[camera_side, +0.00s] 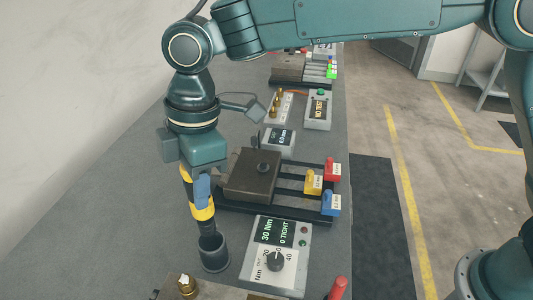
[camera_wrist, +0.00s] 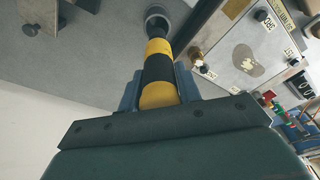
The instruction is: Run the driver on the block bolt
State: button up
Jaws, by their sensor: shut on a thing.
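My gripper (camera_side: 197,188) points down and is shut on a yellow-and-black banded driver (camera_side: 205,212). The driver is upright, with its lower end at a dark grey cup (camera_side: 213,252) on the table; I cannot tell whether it is inside the cup. The wrist view shows the driver (camera_wrist: 158,72) between the jaws and the round cup (camera_wrist: 158,18) at its far end. The brown block (camera_side: 247,182) sits to the right of my gripper in the side view, with a dark round bolt head (camera_side: 263,167) on top. The driver is apart from the bolt.
A torque box (camera_side: 272,256) reading "30 Nm" and "0 TIGHT" stands right of the cup. Yellow, red and blue tagged pieces (camera_side: 313,182) sit on the rack beside the block. A "NO TEST" box (camera_side: 318,110) stands farther back. The table's left part is clear.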

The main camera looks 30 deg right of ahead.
jog(key=shift+r, duration=0.1)
jog(key=w+d+r+m, duration=0.1)
jog(key=w+d+m, duration=0.2)
jog(key=w+d, duration=0.3)
jog(key=w+d+r+m+t, duration=0.1)
jog(key=w+d+m, duration=0.2)
jog(key=d, duration=1)
jog(key=w, duration=0.3)
jog(key=shift+d+r, duration=0.15)
jog(key=shift+d, duration=0.05)
jog(key=shift+f, duration=3.4)
dwell(2.1)
